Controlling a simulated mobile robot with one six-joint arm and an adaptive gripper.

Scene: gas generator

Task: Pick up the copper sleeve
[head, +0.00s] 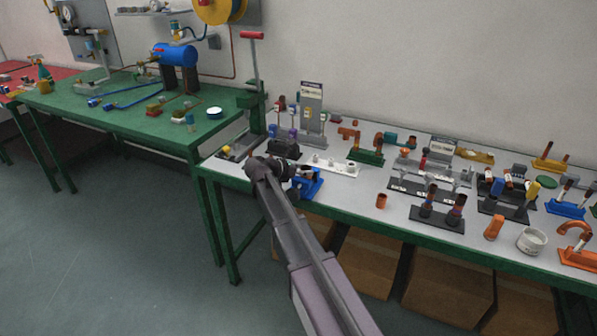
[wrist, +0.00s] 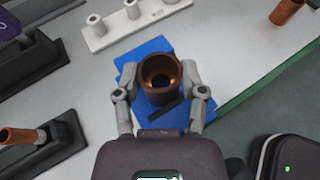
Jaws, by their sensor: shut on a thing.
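The copper sleeve (wrist: 160,96) is a short brown-orange tube with an open top, seen from above in the wrist view. My gripper (wrist: 160,84) is shut on it, with one grey finger on each side. The sleeve is over a blue stand (wrist: 136,52), and I cannot tell whether it touches it. In the head view my gripper (head: 291,172) is at the left part of the grey-topped bench, beside the blue stand (head: 309,184). The sleeve is hidden there behind my arm.
A white holder with pegs (wrist: 130,18) lies just beyond the blue stand. Dark stands (wrist: 45,140) are at the left of the wrist view. Another copper piece (head: 382,201) stands on the bench to the right. Several fittings crowd the bench (head: 345,196) further right.

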